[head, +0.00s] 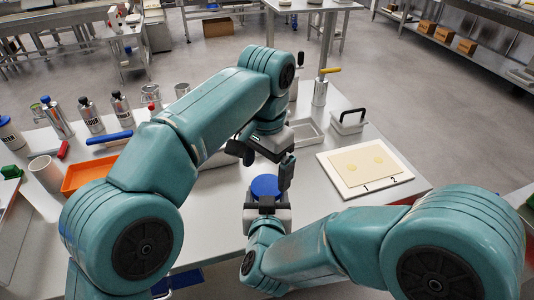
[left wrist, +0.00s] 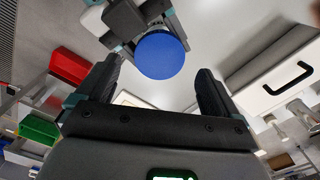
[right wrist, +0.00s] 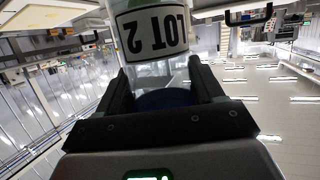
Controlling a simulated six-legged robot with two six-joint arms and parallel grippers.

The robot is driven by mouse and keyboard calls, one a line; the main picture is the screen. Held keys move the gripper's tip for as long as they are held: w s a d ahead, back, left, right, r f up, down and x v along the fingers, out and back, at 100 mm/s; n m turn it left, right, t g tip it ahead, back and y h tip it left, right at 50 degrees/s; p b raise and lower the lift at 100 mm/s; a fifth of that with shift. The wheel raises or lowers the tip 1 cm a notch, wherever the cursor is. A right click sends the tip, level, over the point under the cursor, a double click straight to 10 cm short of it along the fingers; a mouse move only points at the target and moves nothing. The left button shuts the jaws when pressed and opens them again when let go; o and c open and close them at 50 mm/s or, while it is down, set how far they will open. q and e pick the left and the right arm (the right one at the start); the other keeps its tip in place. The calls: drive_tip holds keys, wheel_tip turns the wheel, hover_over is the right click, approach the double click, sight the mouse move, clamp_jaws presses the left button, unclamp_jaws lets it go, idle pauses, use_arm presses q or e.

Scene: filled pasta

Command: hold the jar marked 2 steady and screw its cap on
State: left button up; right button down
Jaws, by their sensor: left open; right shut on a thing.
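The clear jar marked LOT 2 (right wrist: 155,32) shows in the right wrist view, its label upside down. My right gripper (right wrist: 158,70) is shut on it, one finger on each side. A blue round cap (head: 265,186) is at the jar's top; in the right wrist view its dark blue edge (right wrist: 165,98) lies between the fingers. How far it is seated cannot be told. My left gripper (head: 266,172) is open and empty above the cap. In the left wrist view the cap (left wrist: 161,56) is beyond the fingertips, roughly centred between them and apart from them.
A white board (head: 350,184) with two dough rounds, marked 1 and 2, lies right of the grippers. A lidded bin with a black handle (head: 348,121) stands behind it. An orange tray (head: 90,173), several bottles and a white cup (head: 45,174) stand at left.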

use_arm(q)
drive_tip(key=m, duration=0.5)
drive_tip(key=shift+a+r, duration=0.1)
drive_tip(key=shift+r, duration=0.2)
drive_tip(key=m, duration=0.3)
drive_tip(key=shift+r, duration=0.1)
drive_tip(key=m, duration=0.5)
drive_tip(key=shift+a+r, duration=0.1)
drive_tip(key=shift+r, duration=0.15)
drive_tip(key=m, duration=0.2)
drive_tip(key=shift+r+m, duration=0.1)
drive_tip(key=shift+m, duration=0.3)
drive_tip(key=m, duration=0.5)
drive_tip(key=r+m, duration=0.1)
drive_tip(key=m, duration=0.6)
drive_tip(key=shift+r, duration=0.35)
drive_tip(key=shift+w+r+m, duration=0.1)
drive_tip(key=shift+r+m, duration=0.05)
drive_tip(key=shift+m, duration=0.15)
drive_tip(key=shift+d, duration=0.35)
